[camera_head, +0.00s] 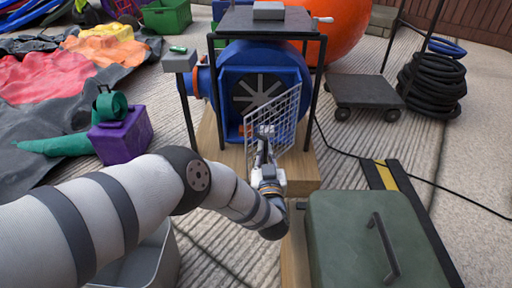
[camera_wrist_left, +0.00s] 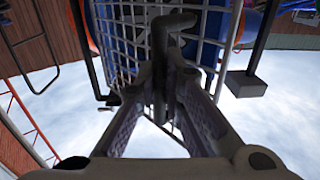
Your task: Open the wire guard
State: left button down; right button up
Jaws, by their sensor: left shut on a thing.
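The wire guard (camera_head: 287,113) is a pale grid panel in front of the blue blower (camera_head: 226,88). In the head view it stands at an angle to the blower's dark round vent, with its right side away from the housing. My left gripper (camera_head: 264,152) is at the guard's lower left. In the left wrist view the guard (camera_wrist_left: 124,32) fills the upper middle. There my left gripper (camera_wrist_left: 160,108) is shut on a dark bent handle (camera_wrist_left: 172,22) in front of the grid. My right gripper is in neither view.
The blower stands on a wooden block (camera_head: 300,172) under a dark-framed table (camera_head: 265,20). A green case (camera_head: 345,235) lies at front right. A purple block (camera_head: 122,135) is at left. A flat cart (camera_head: 366,93) and coiled black hose (camera_head: 432,85) are at right.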

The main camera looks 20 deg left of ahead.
pick_arm(q)
jog(key=shift+d+f, duration=0.1)
jog(key=shift+d, duration=0.6)
jog(key=c, duration=1.7)
grip_release()
jog(key=v, duration=1.2)
